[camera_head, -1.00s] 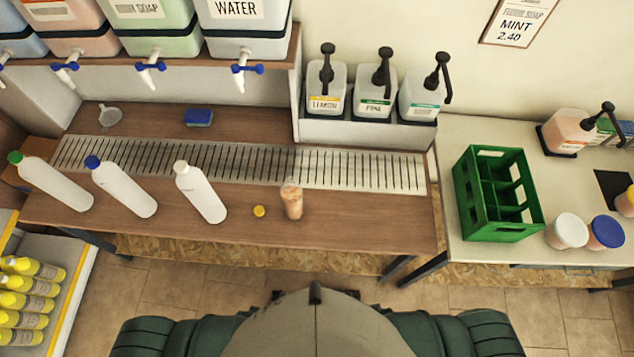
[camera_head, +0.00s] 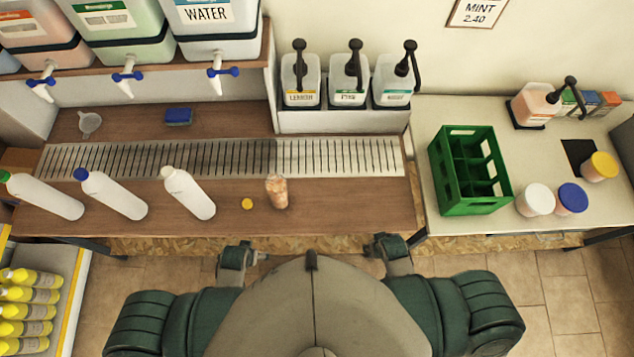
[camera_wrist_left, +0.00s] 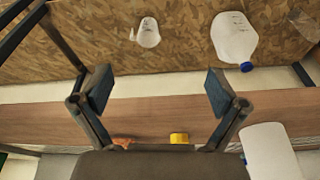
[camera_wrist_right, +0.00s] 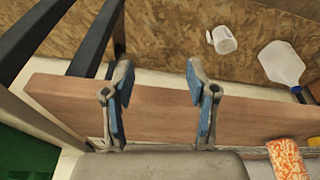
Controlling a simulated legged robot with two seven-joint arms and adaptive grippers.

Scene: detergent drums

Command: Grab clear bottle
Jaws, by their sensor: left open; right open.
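A small clear bottle (camera_head: 277,191) with a mottled orange-pink look stands near the front of the wooden counter. It also shows at the lower right of the right wrist view (camera_wrist_right: 286,160); in the left wrist view only a bit of orange shows behind a finger. A yellow cap (camera_head: 247,203) lies left of the bottle and shows in the left wrist view (camera_wrist_left: 180,138). My left gripper (camera_head: 240,256) and right gripper (camera_head: 388,245) are at the counter's front edge, either side of the bottle. Both are open and empty, apart from the bottle.
Several white bottles (camera_head: 188,192) stand to the left on the counter (camera_head: 340,212). A metal drain grate (camera_head: 220,157) runs behind. A green crate (camera_head: 468,170) and tubs (camera_head: 535,199) are on the right table. A clear jug (camera_wrist_left: 234,38) and a cup (camera_wrist_left: 149,33) show below the counter.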

